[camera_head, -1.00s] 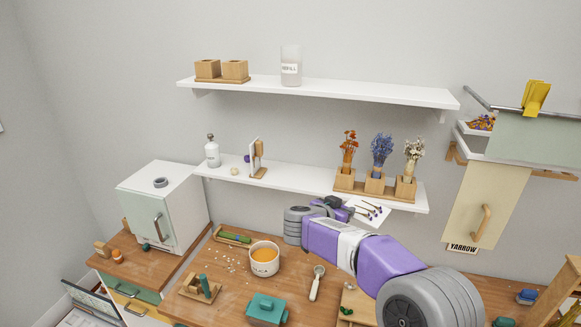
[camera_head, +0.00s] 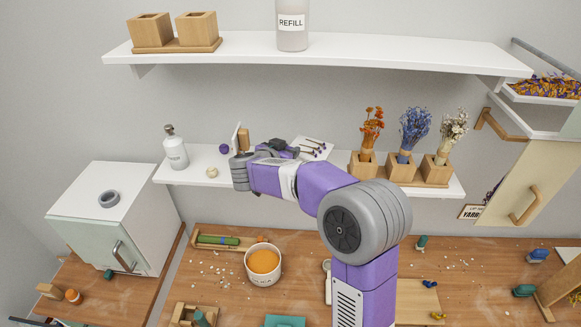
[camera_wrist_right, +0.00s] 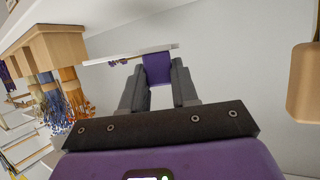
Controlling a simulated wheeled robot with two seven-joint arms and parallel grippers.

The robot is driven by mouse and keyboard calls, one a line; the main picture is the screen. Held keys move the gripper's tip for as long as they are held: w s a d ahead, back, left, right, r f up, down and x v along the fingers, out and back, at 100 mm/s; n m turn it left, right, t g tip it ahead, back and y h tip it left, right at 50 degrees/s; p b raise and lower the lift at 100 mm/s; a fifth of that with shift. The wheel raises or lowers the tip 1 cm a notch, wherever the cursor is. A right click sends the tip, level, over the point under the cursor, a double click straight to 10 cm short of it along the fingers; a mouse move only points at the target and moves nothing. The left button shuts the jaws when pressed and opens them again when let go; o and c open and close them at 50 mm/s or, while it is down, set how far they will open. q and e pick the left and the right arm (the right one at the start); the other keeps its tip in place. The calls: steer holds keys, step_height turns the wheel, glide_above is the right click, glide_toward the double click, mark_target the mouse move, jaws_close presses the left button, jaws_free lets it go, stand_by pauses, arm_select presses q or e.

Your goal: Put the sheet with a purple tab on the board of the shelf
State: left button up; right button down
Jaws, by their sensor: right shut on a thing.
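My right gripper (camera_head: 283,148) is shut on the purple tab (camera_wrist_right: 158,70) of a white sheet (camera_head: 314,149) bearing several thin dark sprigs. The sheet is at the height of the lower shelf board (camera_head: 205,173), left of the dried-flower stand; I cannot tell whether it touches the board. In the right wrist view the sheet (camera_wrist_right: 128,55) shows nearly edge-on, with the tab between both fingers. The gripper and forearm hide part of the lower board. My left gripper is not in view.
On the lower board stand a white bottle (camera_head: 175,152), a small upright holder (camera_head: 242,138) and the wooden stand (camera_head: 390,172) with flowers. The upper board (camera_head: 230,58) hangs above.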

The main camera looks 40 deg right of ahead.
step_height(320, 180, down, 6)
steer(key=shift+b, duration=0.4)
steer(key=shift+w+f, duration=0.15)
steer(key=shift+f, duration=0.25)
steer(key=c, duration=0.8)
jaws_free()
steer(key=shift+f, duration=0.1)
steer(key=shift+c, duration=0.2)
